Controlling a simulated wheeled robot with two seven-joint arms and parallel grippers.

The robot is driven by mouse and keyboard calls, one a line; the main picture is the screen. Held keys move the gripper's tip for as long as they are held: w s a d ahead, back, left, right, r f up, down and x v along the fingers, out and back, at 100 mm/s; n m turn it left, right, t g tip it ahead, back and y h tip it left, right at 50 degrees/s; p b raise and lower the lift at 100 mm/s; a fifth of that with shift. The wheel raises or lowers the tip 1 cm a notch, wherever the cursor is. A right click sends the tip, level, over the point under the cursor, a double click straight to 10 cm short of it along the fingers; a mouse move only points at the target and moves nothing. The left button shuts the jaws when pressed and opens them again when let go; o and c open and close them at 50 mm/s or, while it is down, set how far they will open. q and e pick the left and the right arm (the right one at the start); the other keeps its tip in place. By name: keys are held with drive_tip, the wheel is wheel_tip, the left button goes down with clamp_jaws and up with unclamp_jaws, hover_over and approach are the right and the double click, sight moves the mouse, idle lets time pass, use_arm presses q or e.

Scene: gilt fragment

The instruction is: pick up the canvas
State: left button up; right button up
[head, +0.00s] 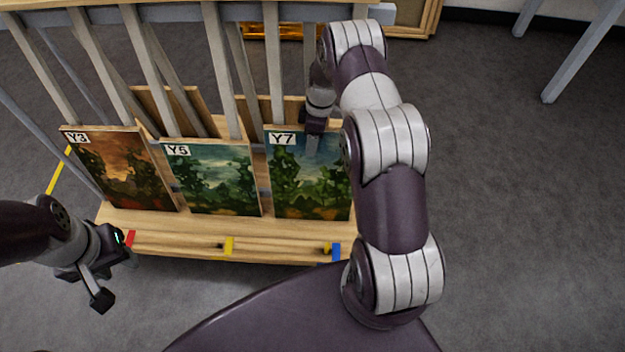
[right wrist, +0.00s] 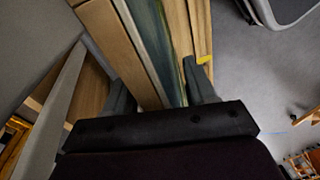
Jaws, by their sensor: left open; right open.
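Three painted canvases stand leaning in a wooden rack in the head view: Y3 (head: 118,175) with a red-brown sky, Y5 (head: 212,180) with green trees, and Y7 (head: 300,185) with dark trees. My right gripper (head: 313,135) is at the top edge of Y7, fingers pointing down. In the right wrist view the open fingers (right wrist: 155,90) stand on either side of a canvas edge (right wrist: 157,50); whether they touch it I cannot tell. My left gripper (head: 118,278) is open and empty, left of the rack's front. My right arm hides part of Y7's right side.
Grey upright bars (head: 222,70) divide the rack above the canvases. The wooden base (head: 200,240) carries red, yellow and blue tabs along its front. Wooden panels (head: 178,108) stand behind the canvases. A framed piece leans at the back.

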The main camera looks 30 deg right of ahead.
drive_tip(key=shift+r, duration=0.1)
clamp_jaws()
drive_tip(key=shift+w+r, duration=0.15)
idle(1.0)
